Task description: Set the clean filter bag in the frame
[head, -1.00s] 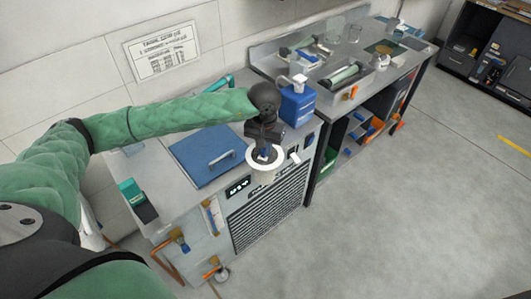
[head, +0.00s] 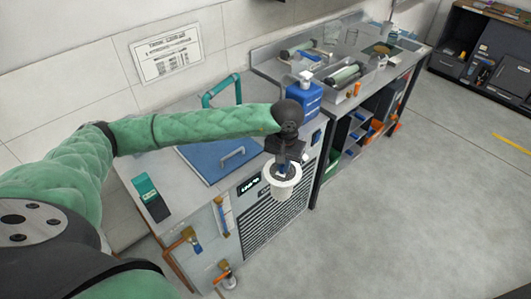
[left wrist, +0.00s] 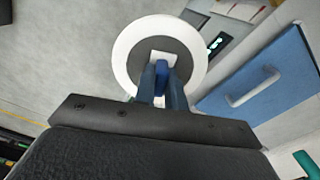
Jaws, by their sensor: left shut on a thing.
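The filter bag (head: 284,189) is a white cup shape with a wide white rim and a dark grey inside. My left gripper (head: 281,170) is shut on it from above, and it hangs upright in front of the ink unit's grilled front. In the left wrist view the white rim (left wrist: 127,77) surrounds the grey top, with my blue fingers (left wrist: 162,82) closed at its middle. The frame is not clearly seen; a blue lid with a grey handle (head: 213,154) covers part of the unit's top. My right gripper is not in view.
A blue bottle with a white pump (head: 302,98) stands at the unit's back right corner. A green and black box (head: 151,198) sits at its left. Brushes (head: 192,240) hang on the front. The floor to the right is clear.

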